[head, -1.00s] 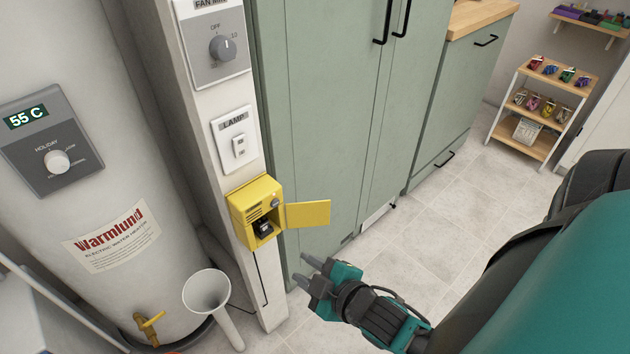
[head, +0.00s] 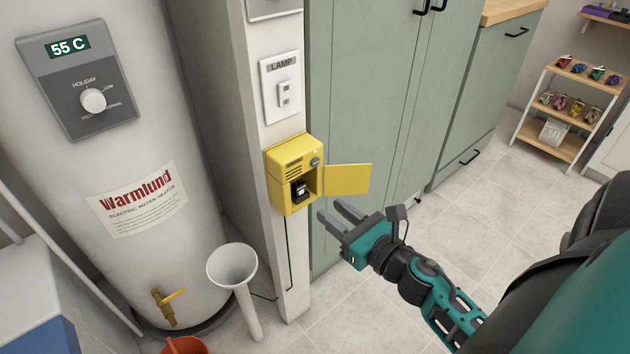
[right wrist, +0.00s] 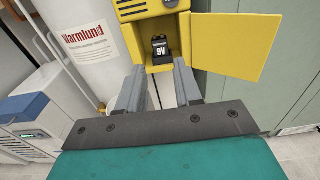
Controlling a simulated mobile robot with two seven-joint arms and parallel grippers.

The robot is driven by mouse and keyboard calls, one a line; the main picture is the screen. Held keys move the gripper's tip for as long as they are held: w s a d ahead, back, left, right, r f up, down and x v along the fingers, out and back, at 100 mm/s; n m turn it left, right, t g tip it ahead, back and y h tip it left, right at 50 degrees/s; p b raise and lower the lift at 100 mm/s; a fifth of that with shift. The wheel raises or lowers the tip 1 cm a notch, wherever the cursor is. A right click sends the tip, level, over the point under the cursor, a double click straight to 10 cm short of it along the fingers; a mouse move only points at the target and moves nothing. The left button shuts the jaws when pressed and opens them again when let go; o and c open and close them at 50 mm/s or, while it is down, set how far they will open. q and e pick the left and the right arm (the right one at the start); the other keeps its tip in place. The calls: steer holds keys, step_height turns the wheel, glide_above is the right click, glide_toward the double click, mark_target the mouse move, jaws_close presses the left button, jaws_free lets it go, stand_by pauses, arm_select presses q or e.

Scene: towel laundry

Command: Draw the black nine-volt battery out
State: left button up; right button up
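The black nine-volt battery (head: 299,191) sits in the lower compartment of a yellow box (head: 283,171) on the white post. In the right wrist view the battery (right wrist: 160,46) shows its "9V" label and top terminals. The box's yellow door (head: 348,179) stands open to the right. My right gripper (head: 336,212) is open and empty, below and to the right of the compartment, apart from the battery. In the right wrist view its fingers (right wrist: 160,82) stand apart with the battery beyond the gap between them. My left gripper is not in view.
A white funnel (head: 232,265) stands left of the post, with a water heater (head: 130,240) behind it. Green cabinets (head: 365,120) are right of the box. A thin black cable (head: 290,250) runs down the post. The tiled floor (head: 400,305) is open.

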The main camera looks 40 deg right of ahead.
mark_target(301, 188)
steer(key=w, duration=1)
steer(key=shift+a+f+p, duration=0.25)
steer(key=shift+a+p, duration=0.05)
steer(key=shift+a, duration=0.1)
jaws_close()
steer(key=shift+r+p, duration=1)
steer(key=shift+r, duration=0.15)
steer(key=shift+f, duration=0.1)
